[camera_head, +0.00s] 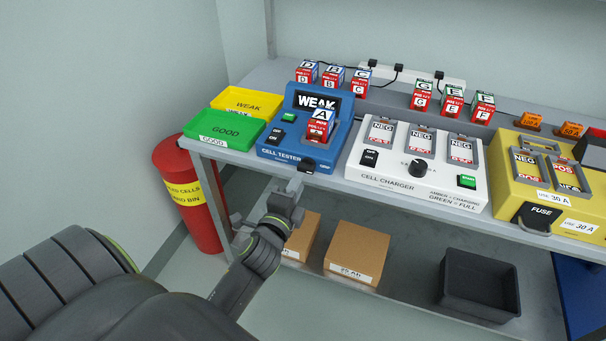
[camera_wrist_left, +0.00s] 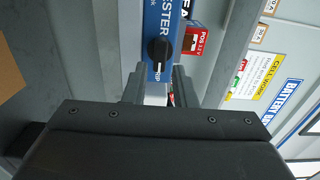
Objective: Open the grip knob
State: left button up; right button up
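The grip knob (camera_head: 307,165) is a small black knob on the front right edge of the blue cell tester (camera_head: 273,152). In the left wrist view the knob (camera_wrist_left: 158,50) has a white pointer line, with a partly hidden label beside it. My left gripper (camera_head: 295,186) is just below and in front of the tester edge. In the left wrist view the left gripper's fingers (camera_wrist_left: 160,86) are apart, with the knob just beyond their tips and nothing visibly held. Cell A (camera_head: 318,129) stands in the tester, whose screen (camera_head: 315,101) reads WEAK. My right gripper is not in view.
A green GOOD tray (camera_head: 225,130) and yellow WEAK tray (camera_head: 247,101) lie left of the tester. A white cell charger (camera_head: 400,187) stands to its right. Cells D, B and C stand behind. Boxes (camera_head: 356,251) sit on the lower shelf; a red bin (camera_head: 188,195) stands left.

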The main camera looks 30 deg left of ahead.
aim_at(305, 171)
pick_arm(q)
jog(key=shift+x, duration=2.3)
grip_shut()
